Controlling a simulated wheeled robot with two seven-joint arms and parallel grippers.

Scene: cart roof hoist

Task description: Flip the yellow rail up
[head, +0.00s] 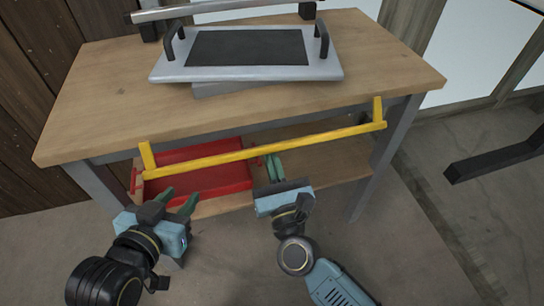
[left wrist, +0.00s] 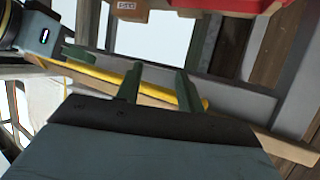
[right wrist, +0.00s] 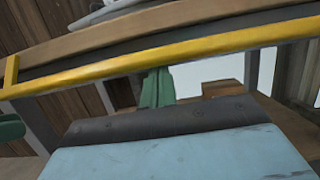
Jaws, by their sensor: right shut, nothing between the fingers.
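The yellow rail (head: 250,153) runs along the front of the wooden bench, below the top's front edge, with a short yellow arm at each end. It also shows in the left wrist view (left wrist: 105,77) and the right wrist view (right wrist: 160,57). My left gripper (head: 178,201) is open and empty, below the rail's left end; in the left wrist view the rail crosses behind its spread green fingers (left wrist: 158,85). My right gripper (head: 274,167) is shut and empty, its fingertips just below the rail's middle. I cannot tell whether they touch the rail.
The wooden bench top (head: 110,100) carries a silver tray (head: 165,72) with black handles and a dark mat. A silver bar (head: 185,11) is behind it. A red tray (head: 215,180) sits on the lower shelf. A dark beam (head: 490,160) juts in at right.

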